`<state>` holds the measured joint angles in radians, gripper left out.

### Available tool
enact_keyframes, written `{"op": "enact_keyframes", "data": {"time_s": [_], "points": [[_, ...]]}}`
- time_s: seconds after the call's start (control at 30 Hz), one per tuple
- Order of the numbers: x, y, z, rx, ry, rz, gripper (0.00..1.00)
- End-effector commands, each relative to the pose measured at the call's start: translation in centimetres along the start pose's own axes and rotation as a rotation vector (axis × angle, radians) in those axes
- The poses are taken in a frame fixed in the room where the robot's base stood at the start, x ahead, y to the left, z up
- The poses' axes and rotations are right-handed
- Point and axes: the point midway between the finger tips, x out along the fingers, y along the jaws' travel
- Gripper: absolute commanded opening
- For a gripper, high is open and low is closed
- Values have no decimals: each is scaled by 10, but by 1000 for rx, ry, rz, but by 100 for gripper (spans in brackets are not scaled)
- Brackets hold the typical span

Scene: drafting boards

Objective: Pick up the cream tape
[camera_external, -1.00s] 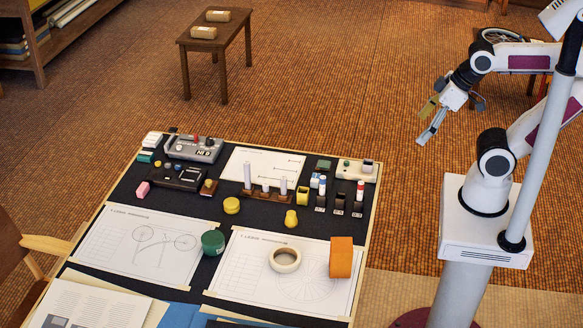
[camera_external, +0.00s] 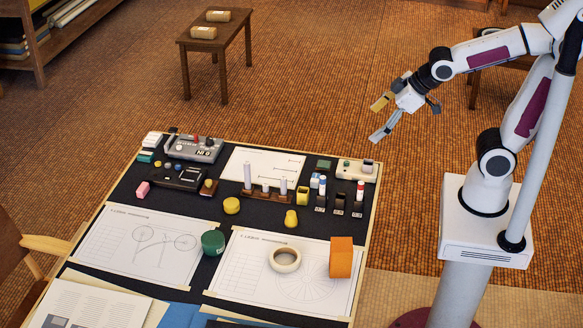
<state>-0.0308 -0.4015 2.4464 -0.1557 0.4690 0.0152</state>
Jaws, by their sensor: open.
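The cream tape (camera_external: 273,263) is a ring-shaped roll lying flat on the right-hand white drawing sheet, near the front of the dark drafting board (camera_external: 140,210). Its round hole faces up. My gripper (camera_external: 380,119) is open and empty. It hangs in the air beyond the board's back right corner, well apart from the tape, with its fingers pointing down and left.
An orange block (camera_external: 341,258) stands close to the right of the tape. A green round object (camera_external: 213,243) is to its left and a yellow one (camera_external: 291,219) behind it. A holder with white sticks (camera_external: 266,192) and several small upright items stand farther back.

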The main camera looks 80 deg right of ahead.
Motion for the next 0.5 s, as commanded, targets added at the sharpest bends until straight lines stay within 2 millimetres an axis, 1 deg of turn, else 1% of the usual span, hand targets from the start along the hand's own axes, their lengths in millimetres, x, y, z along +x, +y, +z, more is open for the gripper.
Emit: {"op": "enact_keyframes", "data": {"time_s": [0.03, 0.2, 0.5], "points": [[9, -1, -6, -14, 5, -1, 83], [37, -6, -28, -62, 46, -6, 83], [89, -22, -60, -148, 119, -35, 83]]}}
